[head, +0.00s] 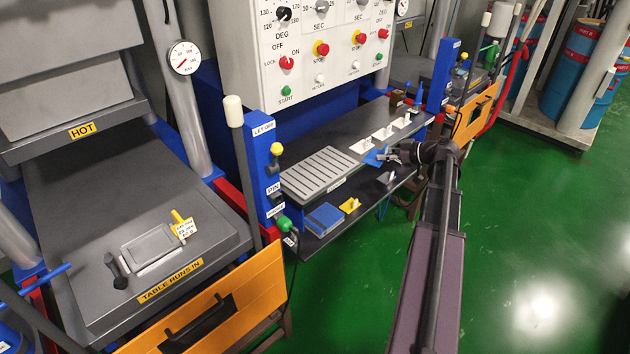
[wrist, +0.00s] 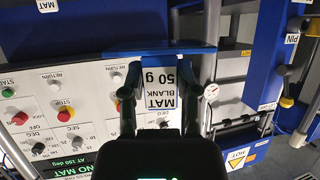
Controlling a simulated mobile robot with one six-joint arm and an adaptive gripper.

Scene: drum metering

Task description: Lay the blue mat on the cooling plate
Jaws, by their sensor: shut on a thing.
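My gripper (head: 390,156) is shut on a blue mat (head: 375,158), in front of the right part of the bench. In the wrist view the fingers (wrist: 168,92) stand either side of the mat's white tag, marked "MAT BLANK 50 g" (wrist: 160,88). The mat shows there as a thin blue strip (wrist: 150,50) beyond the tag. A grey slatted plate (head: 318,176), which looks like the cooling plate, lies on the left of the upper shelf. No mat shows on it. The held mat is to its right, apart from it; its exact height is unclear.
White tabbed pieces (head: 382,133) stand on the upper shelf. The lower shelf holds a blue stack (head: 324,218), a yellow piece (head: 349,205) and a grey piece (head: 386,178). A blue post (head: 263,170) with knobs stands left of the plate. Green floor lies open at right.

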